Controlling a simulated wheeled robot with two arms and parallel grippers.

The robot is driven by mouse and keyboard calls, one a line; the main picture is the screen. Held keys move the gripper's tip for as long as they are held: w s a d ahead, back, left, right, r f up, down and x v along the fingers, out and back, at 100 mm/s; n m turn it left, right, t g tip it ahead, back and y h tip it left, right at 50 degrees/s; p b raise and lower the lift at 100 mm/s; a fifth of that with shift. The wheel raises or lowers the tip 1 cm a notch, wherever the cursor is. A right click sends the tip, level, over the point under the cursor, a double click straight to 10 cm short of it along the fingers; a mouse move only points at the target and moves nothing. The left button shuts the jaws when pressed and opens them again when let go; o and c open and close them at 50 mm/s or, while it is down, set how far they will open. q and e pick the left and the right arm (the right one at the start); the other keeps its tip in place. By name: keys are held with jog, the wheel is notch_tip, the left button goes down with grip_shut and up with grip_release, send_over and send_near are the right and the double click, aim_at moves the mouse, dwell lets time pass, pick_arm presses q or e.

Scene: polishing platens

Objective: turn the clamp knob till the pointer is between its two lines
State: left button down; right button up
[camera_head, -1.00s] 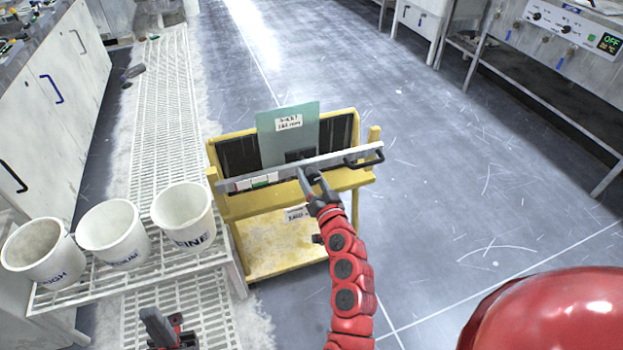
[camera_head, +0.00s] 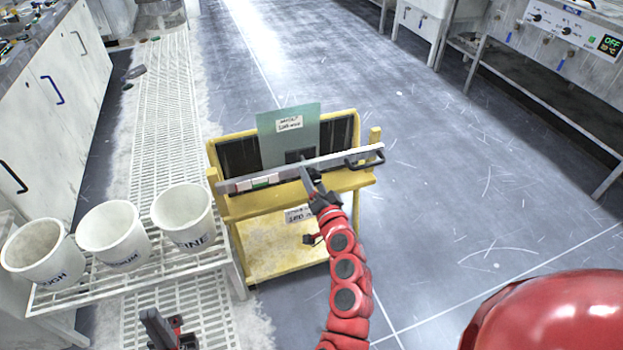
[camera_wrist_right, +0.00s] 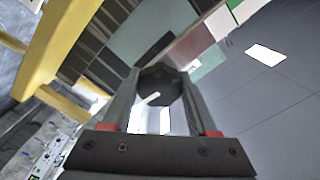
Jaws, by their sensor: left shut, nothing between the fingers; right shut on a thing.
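The clamp knob (camera_wrist_right: 166,82) is a dark, many-sided knob with a white pointer mark (camera_wrist_right: 151,98) on its face. In the right wrist view the pointer slants toward lower left. My right gripper (camera_wrist_right: 160,92) is shut on the knob, one finger on each side. In the head view my right gripper (camera_head: 308,180) is at the grey clamp bar (camera_head: 333,158) and hides the knob. The two lines cannot be made out in either view. My left gripper (camera_head: 163,328) is shut and empty at the bottom left, away from the bar.
The bar crosses a yellow stand (camera_head: 262,205) holding a green plate (camera_head: 290,130) and dark panels. A black handle (camera_head: 366,160) is on the bar's right end. White buckets (camera_head: 184,215) stand on a rack to the left. Floor to the right is clear.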

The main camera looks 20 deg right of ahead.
jog(key=o, duration=1.4)
jog(key=shift+c, duration=0.2)
jog(key=s, duration=1.7)
jog(key=shift+s+d, duration=0.2)
jog(key=shift+d, duration=0.1)
